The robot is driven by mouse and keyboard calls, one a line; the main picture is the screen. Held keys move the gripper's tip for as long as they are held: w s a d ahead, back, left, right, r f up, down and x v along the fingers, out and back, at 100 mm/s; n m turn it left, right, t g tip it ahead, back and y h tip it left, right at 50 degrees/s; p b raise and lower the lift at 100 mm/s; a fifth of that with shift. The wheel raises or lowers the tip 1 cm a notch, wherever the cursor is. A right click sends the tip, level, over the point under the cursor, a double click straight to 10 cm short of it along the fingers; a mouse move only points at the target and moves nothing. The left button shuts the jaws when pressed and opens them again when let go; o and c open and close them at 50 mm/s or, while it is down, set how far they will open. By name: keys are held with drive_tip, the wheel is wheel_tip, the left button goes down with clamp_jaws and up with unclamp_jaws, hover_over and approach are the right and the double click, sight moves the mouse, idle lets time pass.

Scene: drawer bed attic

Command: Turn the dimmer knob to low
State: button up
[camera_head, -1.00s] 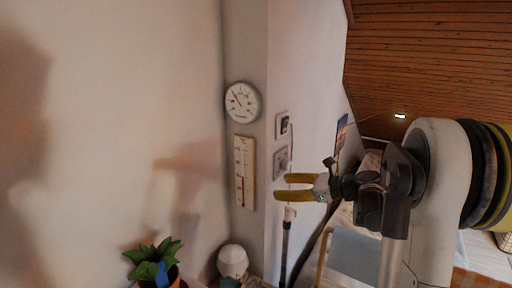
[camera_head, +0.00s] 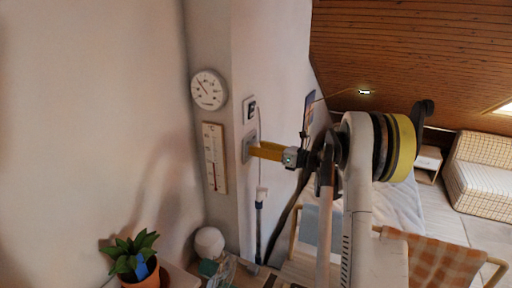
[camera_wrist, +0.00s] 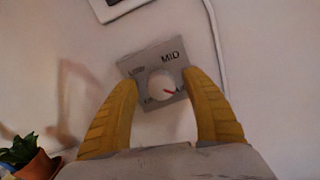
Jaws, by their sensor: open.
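The dimmer is a square grey plate (camera_wrist: 136,63) on the wall with a round pale knob (camera_wrist: 161,85) in its middle. A lower-left label is unclear. My gripper (camera_wrist: 158,78) is open, its yellow fingers on either side of the knob; I cannot tell whether they touch it. In the head view, my gripper (camera_head: 254,150) is at the dimmer plate (camera_head: 246,144).
A framed wall fitting (camera_head: 250,109) sits just above the dimmer, with a white cable (camera_head: 260,135) running down beside it. A round gauge (camera_head: 209,89) and a thermometer (camera_head: 214,157) hang left. A potted plant (camera_head: 141,276) stands below.

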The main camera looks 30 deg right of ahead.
drive_tip(key=shift+w+a, duration=0.15)
drive_tip(key=shift+w, duration=0.2)
drive_tip(key=c, duration=1.2)
